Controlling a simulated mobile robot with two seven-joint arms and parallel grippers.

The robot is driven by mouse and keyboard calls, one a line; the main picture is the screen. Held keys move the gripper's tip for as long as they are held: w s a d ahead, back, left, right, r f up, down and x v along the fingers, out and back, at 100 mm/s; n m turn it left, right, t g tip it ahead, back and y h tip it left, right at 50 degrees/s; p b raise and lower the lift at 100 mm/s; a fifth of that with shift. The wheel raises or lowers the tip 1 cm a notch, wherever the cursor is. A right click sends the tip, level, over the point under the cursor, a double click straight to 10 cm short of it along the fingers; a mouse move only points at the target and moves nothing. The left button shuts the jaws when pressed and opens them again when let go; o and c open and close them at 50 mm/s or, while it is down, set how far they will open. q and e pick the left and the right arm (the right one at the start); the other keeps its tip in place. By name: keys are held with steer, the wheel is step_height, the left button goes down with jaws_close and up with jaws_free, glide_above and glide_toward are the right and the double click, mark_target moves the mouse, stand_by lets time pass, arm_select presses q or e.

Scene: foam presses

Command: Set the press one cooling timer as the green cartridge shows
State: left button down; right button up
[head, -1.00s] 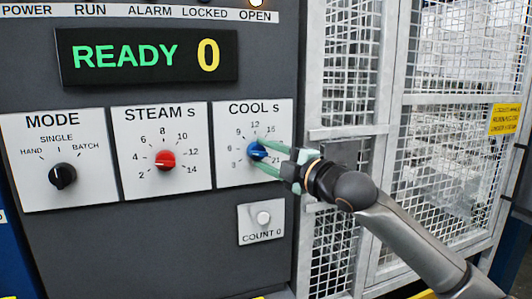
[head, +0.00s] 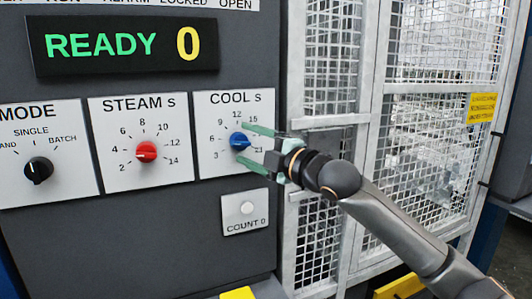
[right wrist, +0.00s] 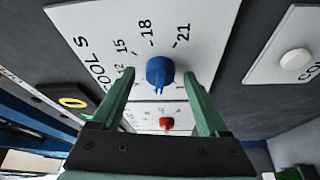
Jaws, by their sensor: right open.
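The blue COOL s knob (head: 240,141) is on a white dial plate (head: 210,165) on the grey press panel. Its dial numbers run from 3 up to 21; I cannot read its pointer clearly. My right gripper (head: 246,146) is open, with one green finger above the knob and one below it. In the right wrist view the knob (right wrist: 159,71) stands between the spread fingers, with a gap on each side. The green cartridge and my left gripper are not in view.
The red STEAM s knob (head: 146,151) and black MODE knob (head: 39,170) are to the left. A white COUNT 0 button (head: 247,208) is below the COOL plate. The display (head: 122,43) reads READY 0. A mesh guard (head: 335,60) stands to the right.

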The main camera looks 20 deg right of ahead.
steer(key=b+v, duration=0.3)
steer(key=v, duration=0.9)
